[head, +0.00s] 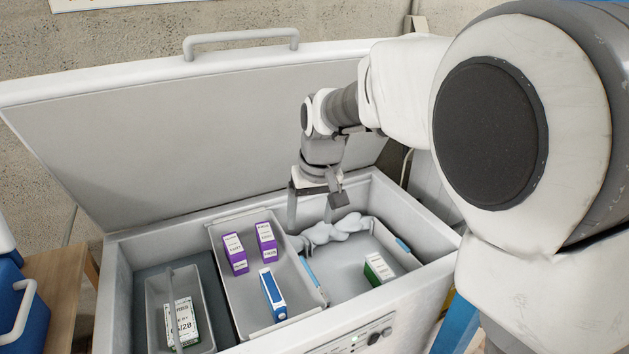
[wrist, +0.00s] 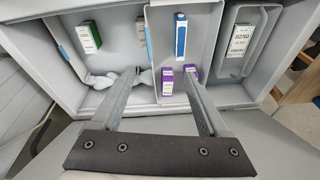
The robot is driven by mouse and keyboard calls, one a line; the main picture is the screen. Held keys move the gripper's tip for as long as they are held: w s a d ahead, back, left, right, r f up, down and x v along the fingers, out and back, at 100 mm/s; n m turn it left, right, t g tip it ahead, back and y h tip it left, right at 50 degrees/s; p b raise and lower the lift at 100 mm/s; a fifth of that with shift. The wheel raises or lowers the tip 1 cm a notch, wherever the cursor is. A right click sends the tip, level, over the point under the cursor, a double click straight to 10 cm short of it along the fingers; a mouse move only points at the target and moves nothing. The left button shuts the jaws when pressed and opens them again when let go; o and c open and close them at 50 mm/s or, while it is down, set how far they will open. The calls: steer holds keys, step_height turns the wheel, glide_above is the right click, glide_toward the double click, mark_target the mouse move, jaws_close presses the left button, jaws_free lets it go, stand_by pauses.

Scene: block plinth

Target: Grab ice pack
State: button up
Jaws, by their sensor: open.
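The ice pack appears to be the pale, lumpy white pack (head: 338,230) lying along the back of the right compartment in the open chest freezer (head: 290,350). It also shows in the wrist view (wrist: 103,80), partly hidden behind one of my fingers. My gripper (head: 310,212) points down over the back of the freezer, at the left end of the pack. It is open, with nothing seen between its fingers. In the wrist view my gripper (wrist: 160,74) has one finger over the pack and the other near the purple boxes. I cannot tell whether a finger touches the pack.
A grey bin (head: 240,305) holds two purple boxes (head: 235,252) and a blue box (head: 273,295). A green-and-white box (head: 378,269) sits at right. A smaller bin (head: 150,310) holds a labelled box (head: 181,322). The raised lid (head: 190,130) stands behind.

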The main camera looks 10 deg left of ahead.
steer(key=n+b, duration=0.2)
steer(key=b, duration=0.3)
glide_toward(271, 287)
steer(key=shift+g+h, duration=0.3)
steer(key=shift+g, duration=0.1)
steer(key=f+b, duration=0.1)
steer(key=f, duration=0.1)
steer(key=w+f+b, duration=0.1)
steer(key=f, duration=0.2)
steer(key=a+f, duration=0.1)
steer(key=f, duration=0.1)
steer(key=shift+w+f+b, duration=0.25)
steer(key=shift+w+b, duration=0.15)
steer(key=shift+w+a+f+b, duration=0.15)
steer(key=shift+f+b, duration=0.4)
steer(key=shift+f, duration=0.85)
steer(key=shift+w+f+b, duration=0.2)
steer(key=shift+f+b, duration=0.35)
steer(key=shift+f, duration=0.85)
jaws_close()
